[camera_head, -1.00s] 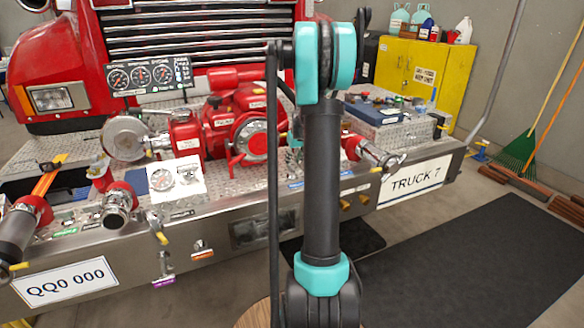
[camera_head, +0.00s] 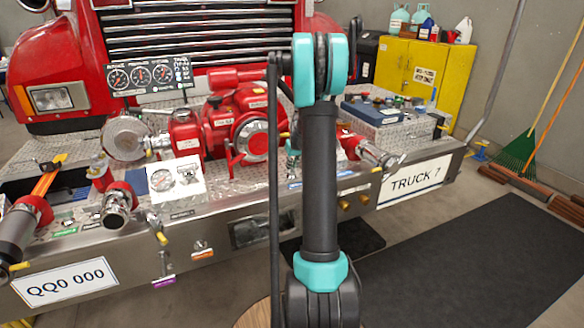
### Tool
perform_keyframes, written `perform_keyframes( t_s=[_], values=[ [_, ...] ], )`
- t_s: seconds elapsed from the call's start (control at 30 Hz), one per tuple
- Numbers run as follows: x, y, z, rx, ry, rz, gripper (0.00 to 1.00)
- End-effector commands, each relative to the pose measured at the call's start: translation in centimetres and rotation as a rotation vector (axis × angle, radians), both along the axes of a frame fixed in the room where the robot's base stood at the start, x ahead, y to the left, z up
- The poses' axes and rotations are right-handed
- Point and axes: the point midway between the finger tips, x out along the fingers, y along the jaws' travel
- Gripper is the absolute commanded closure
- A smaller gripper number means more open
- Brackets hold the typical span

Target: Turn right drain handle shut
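Small drain-type fittings sit along the front of the bumper (camera_head: 110,262). One has a purple tag (camera_head: 163,282) and hangs low. Two brass knobs (camera_head: 345,204) sit further right, beside my arm. The labels are too small to read, so I cannot tell which is the right drain handle or how it is turned. A small teal and dark part of my arm's far end (camera_head: 292,160) shows above the deck, left of my upright arm link. The fingers are hidden or too small to make out.
A red pump (camera_head: 222,130) and a gauge panel (camera_head: 150,75) stand on the bumper deck. A yellow cabinet (camera_head: 405,70) stands at the back right. The dark floor mat (camera_head: 480,250) is clear.

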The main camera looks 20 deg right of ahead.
Motion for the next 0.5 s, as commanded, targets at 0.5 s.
perform_keyframes(
  t_s=[0.5],
  values=[
    [-0.01,0.07,0.02,0.000,0.000,-0.067,1.00]
  ],
)
